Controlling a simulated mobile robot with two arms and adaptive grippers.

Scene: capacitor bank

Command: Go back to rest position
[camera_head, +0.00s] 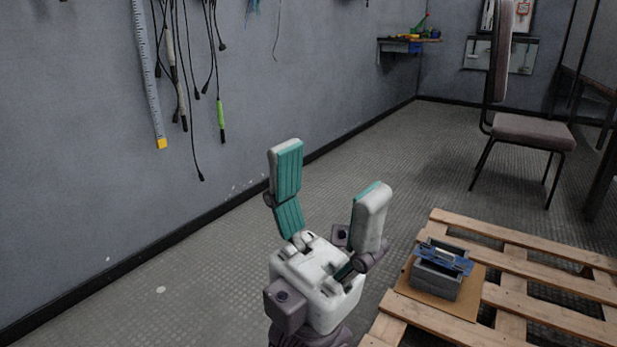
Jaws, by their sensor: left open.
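My left gripper (325,183) is in the lower middle of the head view, pointing up. Its two white fingers with teal pads are spread wide, with nothing between them. It is raised in front of the floor, to the left of a wooden pallet. A grey box-shaped unit (436,281) with blue parts on top sits on a brown board (468,305) on the pallet, apart from the gripper. My right gripper does not show.
The wooden pallet (509,295) fills the lower right. A chair (520,130) stands behind it. Cables (183,70) and a ruler-like strip (148,70) hang on the left wall. A small shelf (408,41) is at the back. The grey floor (180,290) at left is clear.

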